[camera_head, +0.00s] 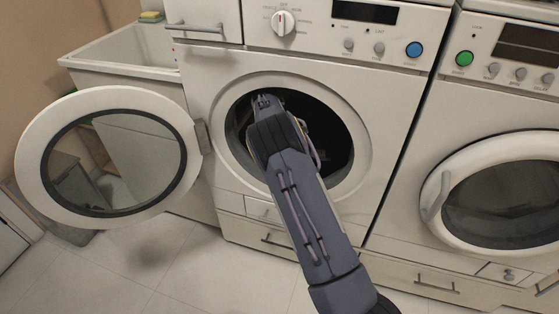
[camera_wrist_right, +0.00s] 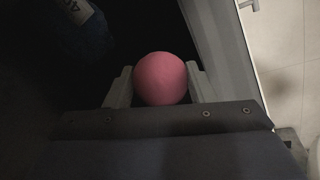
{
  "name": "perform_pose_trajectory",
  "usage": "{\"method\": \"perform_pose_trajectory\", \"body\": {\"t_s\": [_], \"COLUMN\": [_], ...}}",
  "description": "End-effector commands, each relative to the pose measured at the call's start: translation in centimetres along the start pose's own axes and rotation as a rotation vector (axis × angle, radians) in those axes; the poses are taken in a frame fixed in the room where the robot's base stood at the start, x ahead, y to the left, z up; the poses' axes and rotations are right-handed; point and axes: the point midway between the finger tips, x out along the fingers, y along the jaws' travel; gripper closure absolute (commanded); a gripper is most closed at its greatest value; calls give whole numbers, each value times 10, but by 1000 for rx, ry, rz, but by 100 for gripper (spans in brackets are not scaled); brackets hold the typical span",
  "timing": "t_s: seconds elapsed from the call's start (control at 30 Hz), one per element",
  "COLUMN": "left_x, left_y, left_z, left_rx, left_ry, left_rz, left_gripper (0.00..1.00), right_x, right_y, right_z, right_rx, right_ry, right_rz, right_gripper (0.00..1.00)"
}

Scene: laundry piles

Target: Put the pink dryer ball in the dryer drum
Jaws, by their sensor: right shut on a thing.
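The pink dryer ball (camera_wrist_right: 160,80) shows in the right wrist view, held between the two fingers of my right gripper (camera_wrist_right: 159,72). In the head view my right arm reaches from the bottom right into the round opening of the left front-loading machine. Its drum (camera_head: 335,133) is dark inside. The machine's round door (camera_head: 32,150) stands open to the left. The ball and my right fingertips are hidden in the head view. My left gripper is in neither view.
A machine with a closed round door (camera_head: 437,180) stands at the right. A sink (camera_head: 120,52) with a sponge (camera_head: 151,16) is behind the open door. A dark blue thing with pale print (camera_wrist_right: 85,32) lies in shadow in the wrist view. Floor tiles (camera_head: 150,262) are clear.

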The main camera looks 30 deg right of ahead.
Motion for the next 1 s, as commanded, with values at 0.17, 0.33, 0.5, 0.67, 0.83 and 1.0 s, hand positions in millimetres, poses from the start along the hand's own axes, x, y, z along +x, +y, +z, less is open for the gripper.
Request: {"method": "perform_pose_trajectory", "body": {"t_s": [0.17,0.33,0.5,0.67,0.83,1.0], "left_x": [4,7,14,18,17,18], "left_y": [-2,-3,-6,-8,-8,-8], "left_z": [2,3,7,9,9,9], "left_rx": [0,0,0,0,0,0], "left_ry": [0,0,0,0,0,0], "left_rz": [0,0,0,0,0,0], "left_gripper": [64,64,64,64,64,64], "right_x": [16,28,56,73,72,74], "right_y": [9,6,-1,-1,0,-1], "right_z": [-6,-6,-5,-7,-7,-7], "right_rx": [-3,-2,-3,0,-1,0], "right_ry": [-2,0,-2,1,1,1], "right_rz": [-2,0,0,1,1,0], "right_gripper": [72,72,72,72,72,72]}}
